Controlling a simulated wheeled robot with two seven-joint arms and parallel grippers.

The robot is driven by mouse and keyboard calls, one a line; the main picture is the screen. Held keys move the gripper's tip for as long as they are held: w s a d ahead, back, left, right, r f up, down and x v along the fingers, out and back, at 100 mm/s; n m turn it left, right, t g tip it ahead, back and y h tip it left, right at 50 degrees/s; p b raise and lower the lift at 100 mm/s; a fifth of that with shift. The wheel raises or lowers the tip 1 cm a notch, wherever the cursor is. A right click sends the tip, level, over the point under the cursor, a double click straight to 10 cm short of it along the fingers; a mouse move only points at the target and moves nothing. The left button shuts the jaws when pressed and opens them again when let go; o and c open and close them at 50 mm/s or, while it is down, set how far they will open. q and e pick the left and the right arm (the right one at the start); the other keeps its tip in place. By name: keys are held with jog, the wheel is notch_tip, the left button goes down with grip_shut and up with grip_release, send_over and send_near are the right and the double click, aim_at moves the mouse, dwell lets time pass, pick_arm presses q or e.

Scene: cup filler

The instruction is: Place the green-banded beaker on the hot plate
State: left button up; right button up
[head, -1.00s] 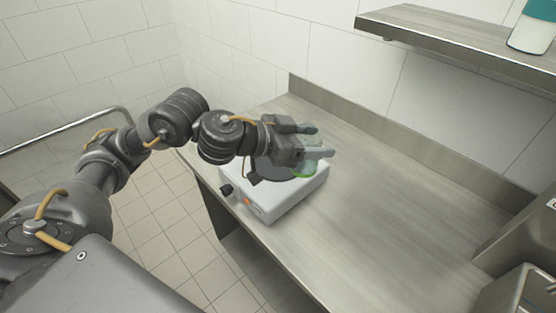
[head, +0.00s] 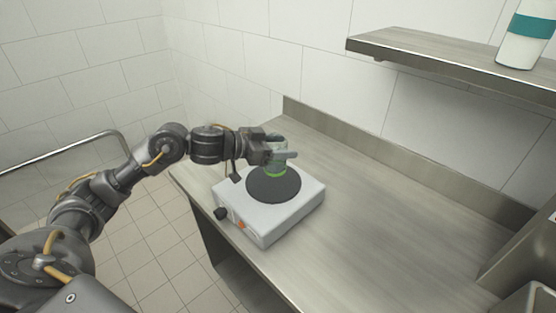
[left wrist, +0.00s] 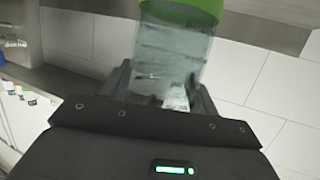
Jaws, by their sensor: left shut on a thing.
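In the left wrist view, the beaker (left wrist: 172,55) sits between the two fingers, with the green band at the upper picture edge. My right gripper is not in view.
The hot plate stands near the left end of the steel counter (head: 380,220), with a knob on its front. The counter to its right is clear. A wall shelf (head: 430,55) at upper right bears a white bottle with a teal band (head: 527,32).

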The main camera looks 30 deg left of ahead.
pick_arm(q)
jog(key=shift+w+a+f, duration=0.35)
jog(key=shift+w+f, duration=0.1)
jog(key=shift+f, duration=0.2)
jog(key=shift+w+a+f, duration=0.3)
jog(key=shift+w+f, duration=0.15)
jog(key=shift+f, duration=0.15)
notch_tip(320, 180, down, 3)
jog(key=shift+w+p, duration=0.15)
jog(key=shift+p, duration=0.35)
jog(key=shift+f, duration=0.2)
jog(key=shift+f, duration=0.15)
jog(key=o, duration=1.1)
jog(key=shift+a, duration=0.1)
